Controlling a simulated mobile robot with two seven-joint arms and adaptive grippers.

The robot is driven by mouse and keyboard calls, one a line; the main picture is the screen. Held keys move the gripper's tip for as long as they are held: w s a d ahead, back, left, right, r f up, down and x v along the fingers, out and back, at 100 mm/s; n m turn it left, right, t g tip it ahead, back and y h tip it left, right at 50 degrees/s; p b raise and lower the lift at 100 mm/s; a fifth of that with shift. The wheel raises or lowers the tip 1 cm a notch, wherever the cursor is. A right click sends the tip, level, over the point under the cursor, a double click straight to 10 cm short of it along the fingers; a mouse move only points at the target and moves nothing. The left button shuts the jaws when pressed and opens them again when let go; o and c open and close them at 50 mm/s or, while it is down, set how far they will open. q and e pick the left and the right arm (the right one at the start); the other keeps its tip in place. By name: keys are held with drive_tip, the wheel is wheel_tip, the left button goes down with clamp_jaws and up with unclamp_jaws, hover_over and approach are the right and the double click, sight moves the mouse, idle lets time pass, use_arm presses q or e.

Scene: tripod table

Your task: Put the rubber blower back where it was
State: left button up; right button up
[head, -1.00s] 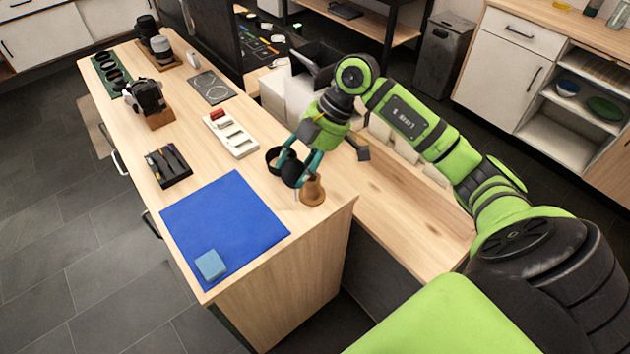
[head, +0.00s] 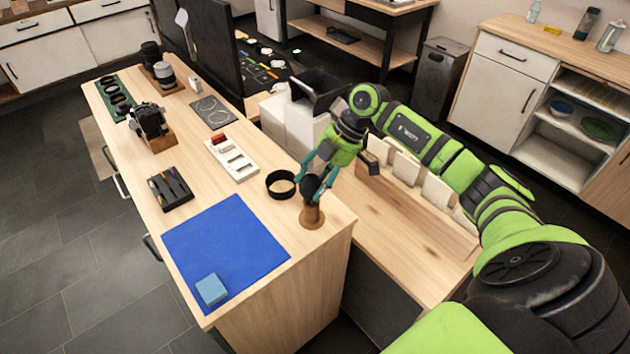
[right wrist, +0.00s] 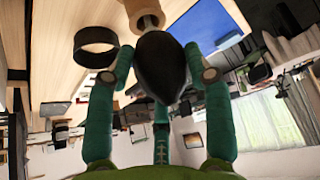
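The rubber blower (head: 313,184) is a black bulb held between the teal fingers of my right gripper (head: 318,182). The right gripper is shut on it. In the head view the bulb is right above a small brown wooden stand (head: 312,216) near the table's near right corner. In the right wrist view the bulb (right wrist: 161,68) fills the space between the fingers, its narrow end by the stand (right wrist: 144,14). Whether the blower touches or sits in the stand I cannot tell. My left gripper is not in view.
A black ring (head: 281,195) stands on the table just left of the blower. A blue mat (head: 226,243) with a light-blue block (head: 211,289) lies at front left. A white slotted tray (head: 232,160) and a dark tool tray (head: 169,189) lie farther back.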

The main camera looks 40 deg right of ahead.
drive_tip(key=shift+f, duration=0.65)
drive_tip(key=shift+f, duration=0.1)
drive_tip(key=shift+f, duration=0.3)
drive_tip(key=o, duration=0.6)
drive_tip(key=shift+r, duration=0.35)
drive_tip(key=b+v, duration=0.2)
drive_tip(key=v, duration=1)
